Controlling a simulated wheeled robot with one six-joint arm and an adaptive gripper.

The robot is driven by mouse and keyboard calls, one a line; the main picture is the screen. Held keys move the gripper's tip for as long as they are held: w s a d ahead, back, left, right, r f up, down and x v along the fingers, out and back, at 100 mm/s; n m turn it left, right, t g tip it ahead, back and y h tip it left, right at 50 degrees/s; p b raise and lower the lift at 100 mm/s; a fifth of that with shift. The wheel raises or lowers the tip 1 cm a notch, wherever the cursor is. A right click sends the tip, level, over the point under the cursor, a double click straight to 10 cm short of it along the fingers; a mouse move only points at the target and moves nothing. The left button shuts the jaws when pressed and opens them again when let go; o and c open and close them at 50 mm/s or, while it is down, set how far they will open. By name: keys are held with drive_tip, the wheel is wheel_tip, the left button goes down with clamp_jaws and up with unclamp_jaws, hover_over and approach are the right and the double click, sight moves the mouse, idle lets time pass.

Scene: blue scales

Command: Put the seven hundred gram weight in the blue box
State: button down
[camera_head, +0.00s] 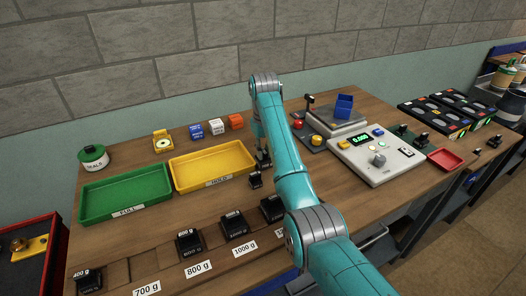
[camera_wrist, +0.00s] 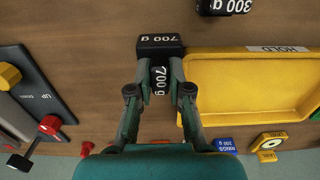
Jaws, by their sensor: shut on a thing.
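My gripper (camera_wrist: 160,85) is shut on the black 700 g weight (camera_wrist: 160,42), with a finger on each side of its narrow upper part. In the head view the held weight (camera_head: 263,159) is partly hidden by my arm, just right of the yellow HOLD tray. I cannot tell how high it is above the table. The blue box (camera_head: 344,104) stands on the scale's platform (camera_head: 338,121), right of my arm and apart from my gripper. It is not in the wrist view.
The yellow tray (camera_head: 213,166) and green FULL tray (camera_head: 126,194) lie left. A small 300 g weight (camera_wrist: 222,7) is close by, in front of the yellow tray. A red-knobbed lever panel (camera_head: 300,125) and grey control console (camera_head: 377,156) are near the scale. Several weights line the front edge.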

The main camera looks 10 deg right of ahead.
drive_tip(key=shift+f, duration=0.4)
drive_tip(key=shift+f, duration=0.1)
drive_tip(key=c, duration=1.1)
unclamp_jaws()
